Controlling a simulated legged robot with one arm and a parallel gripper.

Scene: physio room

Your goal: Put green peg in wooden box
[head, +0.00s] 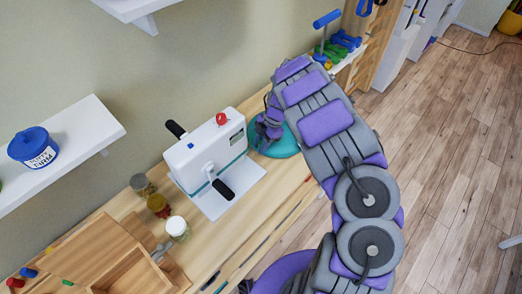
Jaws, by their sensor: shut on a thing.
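The wooden box (131,274) is open on the bench at the lower left, cut by the frame's bottom edge. A flat wooden panel (85,248) stands or lies beside it. A small green piece (67,282), possibly a peg, shows at the lower left near the box. My gripper (266,130) is at the end of my purple and grey arm, over a teal round disc (282,146), behind and right of the white crank machine. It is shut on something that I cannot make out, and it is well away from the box.
The white crank machine (211,160) stands between my gripper and the box. Several jars, one a white-lidded jar (177,227), stand beside it. Small blue (28,272) and red (15,283) pieces lie lower left. A wall shelf (75,150) holds a blue tub (34,148).

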